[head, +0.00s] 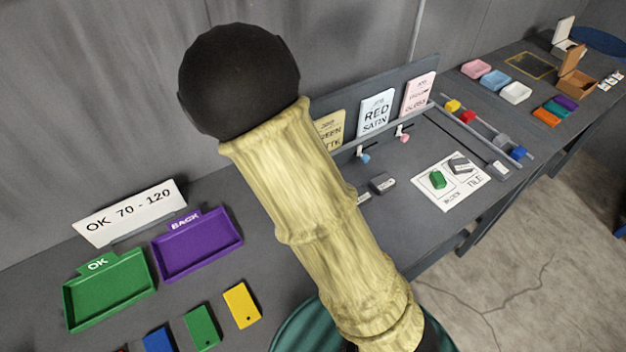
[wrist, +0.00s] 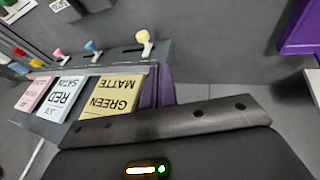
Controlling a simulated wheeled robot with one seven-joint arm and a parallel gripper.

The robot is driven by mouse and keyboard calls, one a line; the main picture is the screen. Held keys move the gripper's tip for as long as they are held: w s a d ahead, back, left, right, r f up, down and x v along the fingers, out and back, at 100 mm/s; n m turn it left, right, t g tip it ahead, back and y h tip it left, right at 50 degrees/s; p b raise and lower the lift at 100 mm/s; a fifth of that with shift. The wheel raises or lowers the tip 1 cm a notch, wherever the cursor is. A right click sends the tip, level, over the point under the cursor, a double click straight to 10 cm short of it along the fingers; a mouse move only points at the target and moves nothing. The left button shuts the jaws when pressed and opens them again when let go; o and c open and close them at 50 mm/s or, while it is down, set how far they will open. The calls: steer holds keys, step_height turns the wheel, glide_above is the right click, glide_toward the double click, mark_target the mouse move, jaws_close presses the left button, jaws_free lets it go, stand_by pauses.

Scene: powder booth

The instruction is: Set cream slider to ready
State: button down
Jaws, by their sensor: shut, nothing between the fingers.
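The cream slider (wrist: 146,38) shows in the wrist view as a pale knob on a short dark slot, in front of the yellow GREEN MATTE card (wrist: 108,96). In the head view my arm hides it. The blue slider (wrist: 91,46) and pink slider (wrist: 60,53) stand in the same row; the head view shows the blue slider (head: 365,158) and pink slider (head: 404,138) too. My gripper (wrist: 165,121) shows as a dark bar at the bottom of the wrist view. It is shut and empty, apart from the cream slider. No ready mark is readable.
A green OK tray (head: 108,298) and purple BACK tray (head: 198,262) lie left of my arm. A white card with a green block (head: 438,179) lies right of it. RED SATIN (head: 376,113) and pink (head: 418,94) cards stand behind the sliders. Bench is clear between.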

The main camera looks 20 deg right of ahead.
steer(key=shift+f, duration=0.1)
steer(key=p+x, duration=0.1)
steer(key=x, duration=0.3)
steer(key=d+p+x, duration=0.1)
steer(key=x, duration=0.3)
steer(key=p+x, duration=0.1)
steer(key=x, duration=0.2)
steer(key=shift+w+d+f+p, duration=0.1)
steer(key=shift+w+d+p, duration=0.15)
steer(key=shift+d, duration=0.25)
steer(key=shift+d+f, duration=0.4)
steer(key=shift+f, duration=0.1)
steer(key=shift+w, duration=0.1)
